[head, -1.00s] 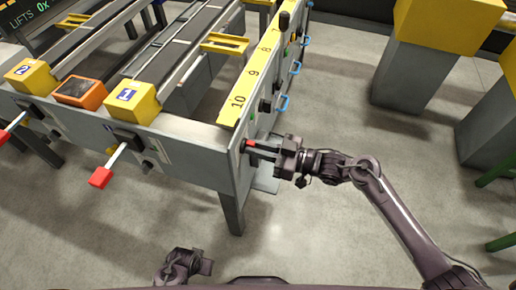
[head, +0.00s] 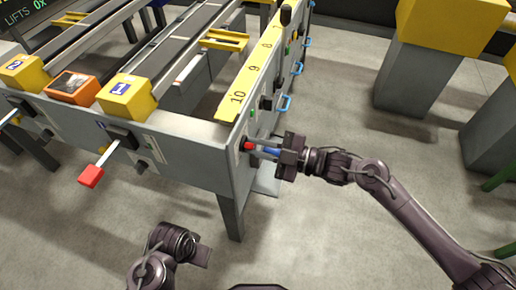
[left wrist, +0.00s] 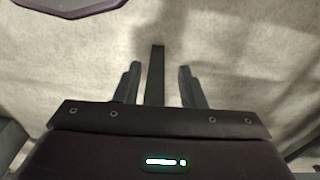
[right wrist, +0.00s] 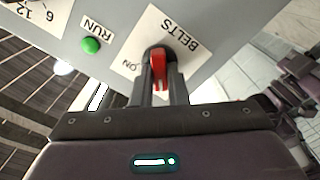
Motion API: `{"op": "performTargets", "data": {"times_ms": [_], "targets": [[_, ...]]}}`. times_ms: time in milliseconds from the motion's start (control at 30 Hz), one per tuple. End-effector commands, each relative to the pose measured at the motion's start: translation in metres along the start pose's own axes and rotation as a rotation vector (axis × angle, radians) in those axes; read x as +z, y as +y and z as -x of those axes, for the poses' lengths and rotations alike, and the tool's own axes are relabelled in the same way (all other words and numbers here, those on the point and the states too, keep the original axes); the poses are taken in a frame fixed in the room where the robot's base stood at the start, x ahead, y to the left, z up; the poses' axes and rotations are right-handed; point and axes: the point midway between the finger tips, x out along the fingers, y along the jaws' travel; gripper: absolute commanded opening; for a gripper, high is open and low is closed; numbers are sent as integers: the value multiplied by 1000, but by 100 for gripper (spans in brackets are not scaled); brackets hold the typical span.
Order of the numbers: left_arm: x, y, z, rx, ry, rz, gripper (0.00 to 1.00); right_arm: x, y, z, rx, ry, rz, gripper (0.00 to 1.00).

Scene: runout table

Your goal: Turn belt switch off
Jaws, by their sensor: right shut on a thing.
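The red belt switch handle (head: 247,146) is on the end panel of the grey runout table, below the yellow strip's 10. In the right wrist view the red switch handle (right wrist: 158,70) stands between my fingers, beside a white "BELTS" label (right wrist: 178,32) with "ON" readable. My right gripper (head: 260,150) is shut on the handle, and its fingers (right wrist: 159,88) flank it. Any "OFF" mark is hidden. My left gripper (head: 203,256) is low over the floor, away from the switch.
A green lamp (right wrist: 91,45) labelled "RUN" sits beside the switch. Blue handles (head: 284,103) line the panel's side. A red-tipped lever (head: 91,176) sticks out at the front left. Yellow-topped grey pedestals (head: 411,75) stand at right. The floor in front is clear.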

Motion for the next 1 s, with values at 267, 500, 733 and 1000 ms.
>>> {"op": "performTargets", "data": {"times_ms": [267, 500, 733, 1000], "targets": [[2, 2, 17, 0, -4, -6, 36, 1, -1, 0, -1, -2, 65, 0], [2, 2, 19, 0, -5, -7, 36, 1, -1, 0, -1, -2, 75, 0], [2, 2, 19, 0, -5, -6, 36, 1, -1, 0, -2, -2, 74, 16], [2, 2, 19, 0, -5, -6, 36, 0, -1, 0, -1, -1, 73, 35]]}}
